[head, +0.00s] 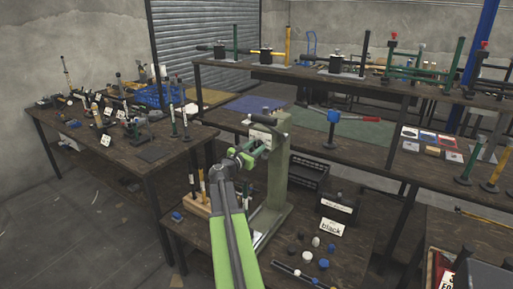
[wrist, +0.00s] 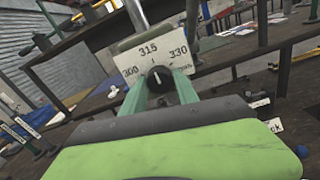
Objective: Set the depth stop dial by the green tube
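The depth stop dial is a dark round knob with a white pointer line (wrist: 157,78), below a white scale plate (wrist: 152,55) reading 300, 315 and 330. The pointer is nearly upright, close to the 315 mark. The plate also shows on the pale green press (head: 275,175) in the head view. My gripper (wrist: 161,84) has its teal fingers on either side of the dial; whether they touch it is unclear. In the head view my gripper (head: 257,152) is close to the plate. Green upright tubes (head: 236,40) stand on the rear bench; which one is meant is unclear.
A wooden block with upright tubes (head: 197,205) stands left of the press. Black, white and blue knobs (head: 308,256) and a "black" card (head: 331,228) lie to its right. A cluttered bench (head: 150,150) is at left; floor is free at lower left.

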